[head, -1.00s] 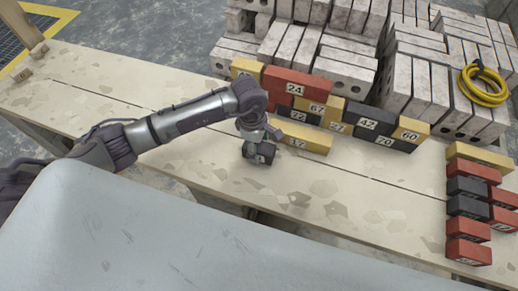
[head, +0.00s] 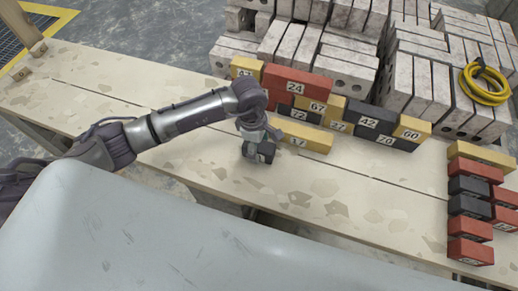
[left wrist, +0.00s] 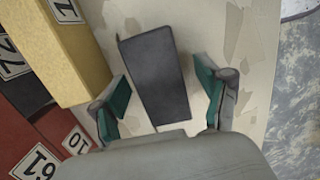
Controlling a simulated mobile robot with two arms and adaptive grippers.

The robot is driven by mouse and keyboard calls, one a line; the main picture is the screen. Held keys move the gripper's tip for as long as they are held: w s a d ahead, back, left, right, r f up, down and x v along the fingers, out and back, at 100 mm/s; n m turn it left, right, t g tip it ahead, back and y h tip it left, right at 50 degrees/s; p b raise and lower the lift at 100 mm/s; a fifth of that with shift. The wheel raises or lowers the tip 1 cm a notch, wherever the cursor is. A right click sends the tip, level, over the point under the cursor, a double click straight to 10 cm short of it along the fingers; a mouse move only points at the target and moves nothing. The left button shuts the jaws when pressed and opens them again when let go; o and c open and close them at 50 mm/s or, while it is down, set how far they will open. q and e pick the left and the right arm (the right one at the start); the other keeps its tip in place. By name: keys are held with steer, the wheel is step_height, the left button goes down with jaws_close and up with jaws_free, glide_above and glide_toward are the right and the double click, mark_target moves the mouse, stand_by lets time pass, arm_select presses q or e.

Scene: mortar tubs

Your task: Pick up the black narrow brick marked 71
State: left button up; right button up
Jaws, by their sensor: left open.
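A black narrow brick (head: 266,157) stands on the wooden bench in front of the yellow brick marked 17. In the left wrist view the black brick (left wrist: 156,80) lies between my two green-padded fingers, with a gap on each side. Its number cannot be read in either current view. My left gripper (left wrist: 163,92) is open and comes down over the brick from above. In the head view my left gripper (head: 257,147) hides much of the brick. My right gripper is not in view.
The yellow brick marked 17 (head: 304,136) is close behind my gripper. A stacked row of red, yellow and black bricks (head: 297,84) stands behind it. Another row of bricks (head: 468,207) is at the right. The bench (head: 330,205) is clear in front.

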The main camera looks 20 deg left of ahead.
arm_select(q)
steer(key=shift+c, duration=0.3)
jaws_close()
steer(key=shift+r, duration=0.1)
